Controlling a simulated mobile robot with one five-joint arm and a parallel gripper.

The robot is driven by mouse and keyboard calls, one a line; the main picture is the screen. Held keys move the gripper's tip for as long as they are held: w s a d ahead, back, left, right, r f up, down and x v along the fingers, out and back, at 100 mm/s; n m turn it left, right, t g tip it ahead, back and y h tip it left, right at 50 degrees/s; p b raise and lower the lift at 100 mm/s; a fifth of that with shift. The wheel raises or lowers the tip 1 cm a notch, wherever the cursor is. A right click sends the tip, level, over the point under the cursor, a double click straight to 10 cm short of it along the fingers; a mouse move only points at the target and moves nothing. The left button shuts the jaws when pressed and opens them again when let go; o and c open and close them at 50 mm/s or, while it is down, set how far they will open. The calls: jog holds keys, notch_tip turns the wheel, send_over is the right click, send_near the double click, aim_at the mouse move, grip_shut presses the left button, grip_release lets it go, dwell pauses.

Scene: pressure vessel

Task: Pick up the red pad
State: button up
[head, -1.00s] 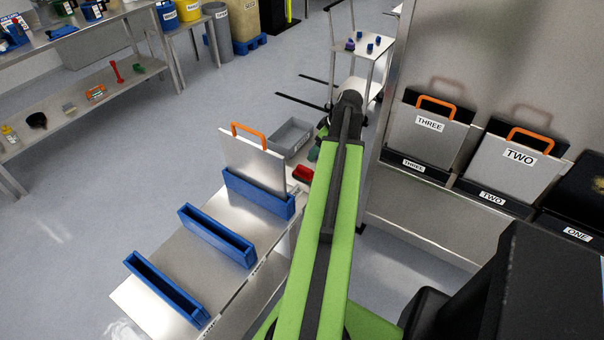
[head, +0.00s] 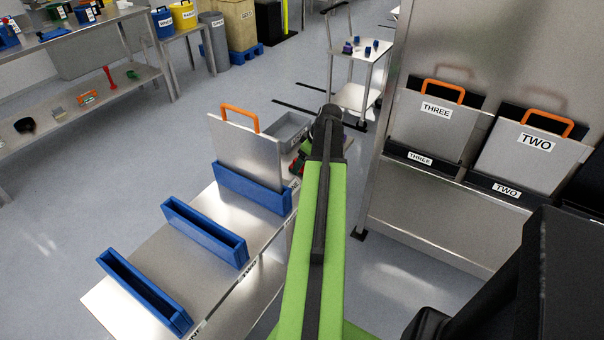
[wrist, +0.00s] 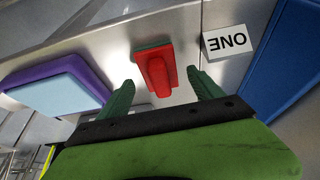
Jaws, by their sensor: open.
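The red pad (wrist: 156,72) is a small red block with a raised handle-like part and a dark green layer at its far end. In the wrist view it lies on a bare metal surface. My gripper (wrist: 163,88) has its two green fingers apart, one to each side of the pad's near end. The pad looks free of both fingers; I cannot tell their height above it. In the head view my arm hides most of my gripper, and only a small bit of red (head: 295,167) shows beside it.
A purple and light-blue block (wrist: 58,85) lies left of the pad. A label ONE (wrist: 228,40) and a blue holder (wrist: 290,60) are to the right. A metal table (head: 160,255) bears blue slots, one holding an orange-handled plate (head: 245,148). A grey bin (head: 290,128) stands behind.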

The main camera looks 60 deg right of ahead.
jog(key=shift+b+x, duration=0.4)
jog(key=shift+x, duration=0.7)
jog(key=shift+s+r, duration=0.1)
jog(key=c, duration=1.4)
jog(key=shift+r, duration=0.1)
jog(key=shift+c, duration=0.2)
jog(key=r+p, duration=0.1)
jog(key=p, duration=0.1)
jog(key=r+p, duration=0.1)
jog(key=r, duration=0.1)
jog(key=r+p, duration=0.2)
jog(key=shift+s+d+r+p, duration=0.1)
jog(key=shift+s+d+p, duration=0.05)
jog(key=shift+s+p, duration=0.25)
jog(key=s+d+r+p, duration=0.4)
jog(key=s+r+p, duration=0.1)
jog(key=s, duration=0.5)
jog(key=shift+r+p, duration=0.3)
jog(key=shift+r, duration=0.05)
